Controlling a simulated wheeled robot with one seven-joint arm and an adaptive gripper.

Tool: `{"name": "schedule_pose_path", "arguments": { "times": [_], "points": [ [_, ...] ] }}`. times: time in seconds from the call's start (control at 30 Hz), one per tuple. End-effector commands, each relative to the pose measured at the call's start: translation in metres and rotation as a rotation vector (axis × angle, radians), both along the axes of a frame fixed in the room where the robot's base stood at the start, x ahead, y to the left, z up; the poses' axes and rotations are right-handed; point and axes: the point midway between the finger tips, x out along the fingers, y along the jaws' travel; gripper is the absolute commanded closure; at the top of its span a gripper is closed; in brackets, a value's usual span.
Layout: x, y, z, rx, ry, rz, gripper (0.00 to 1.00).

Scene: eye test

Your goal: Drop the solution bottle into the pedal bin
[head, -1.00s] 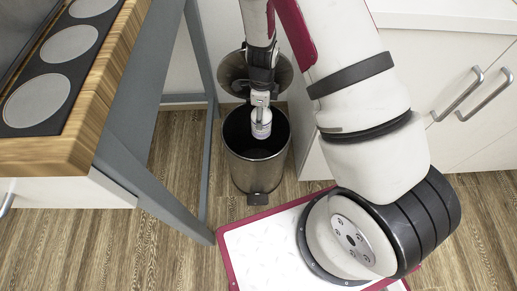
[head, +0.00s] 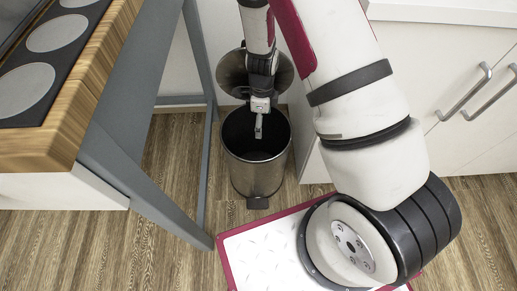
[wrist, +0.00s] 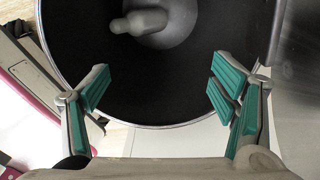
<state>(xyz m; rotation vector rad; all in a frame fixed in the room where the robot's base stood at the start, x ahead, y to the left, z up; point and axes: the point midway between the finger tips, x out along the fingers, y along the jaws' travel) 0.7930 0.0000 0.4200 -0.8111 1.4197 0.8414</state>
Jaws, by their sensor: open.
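The pedal bin (head: 256,177) is a dark metal cylinder standing on the floor with its lid (head: 230,72) raised at the back. My gripper (head: 258,130) points down over the bin's open mouth. In the wrist view my gripper (wrist: 158,82) has its teal-padded fingers spread apart with nothing between them. Beyond them is the bin's dark inside (wrist: 150,85). The solution bottle (wrist: 140,22) shows there as a dim grey shape with a narrow end, lying deep in the bin. The bottle is hidden in the head view.
A grey table frame (head: 150,190) with a wooden top (head: 60,130) stands left of the bin. White cabinets (head: 450,120) with metal handles are on the right. My arm and base fill the right side. Wooden floor (head: 170,160) shows between them.

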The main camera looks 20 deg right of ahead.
Motion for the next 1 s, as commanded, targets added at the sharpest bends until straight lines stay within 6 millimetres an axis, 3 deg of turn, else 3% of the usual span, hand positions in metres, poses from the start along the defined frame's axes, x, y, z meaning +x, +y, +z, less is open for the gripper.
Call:
{"name": "schedule_pose_path", "arguments": {
  "times": [0.17, 0.7, 1.0],
  "points": [
    [0.001, 0.000, 0.010, 0.000, -0.001, 0.001, 0.21],
    [0.003, 0.000, 0.107, 0.001, -0.003, 0.002, 0.21],
    [0.002, -0.001, 0.120, 0.001, 0.000, -0.001, 0.21]
  ]
}}
